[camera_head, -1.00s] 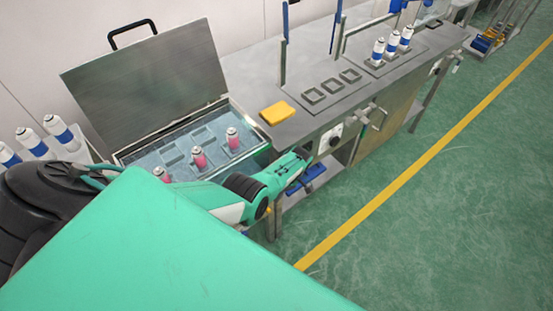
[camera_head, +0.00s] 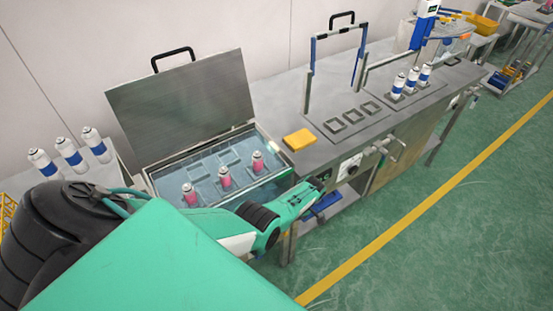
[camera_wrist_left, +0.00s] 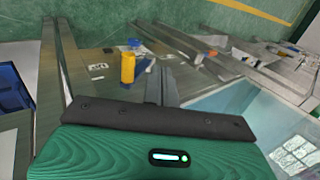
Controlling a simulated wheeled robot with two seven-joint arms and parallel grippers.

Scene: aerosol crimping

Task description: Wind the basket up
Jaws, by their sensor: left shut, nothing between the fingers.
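The open water bath (camera_head: 272,172) has its lid (camera_head: 185,98) raised. Three pink cans with white tops (camera_head: 224,177) stand upright in a front row in it, over a grid of compartments; the basket itself is hard to make out. My left gripper (camera_head: 318,184) is shut and empty, just off the bench front, right of the bath. In the left wrist view its fingers (camera_wrist_left: 161,86) point toward the bench legs and floor. A yellow cylinder (camera_wrist_left: 127,68), possibly a crank grip, stands left of the fingers, apart from them. My right gripper is out of view.
A yellow block (camera_head: 299,139) lies on the bench right of the bath. A dial panel (camera_head: 349,167) and a bar handle (camera_head: 391,147) sit on the bench front. Blue-banded white cans (camera_head: 411,81) stand farther right, others (camera_head: 69,153) at left. Green floor in front is clear.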

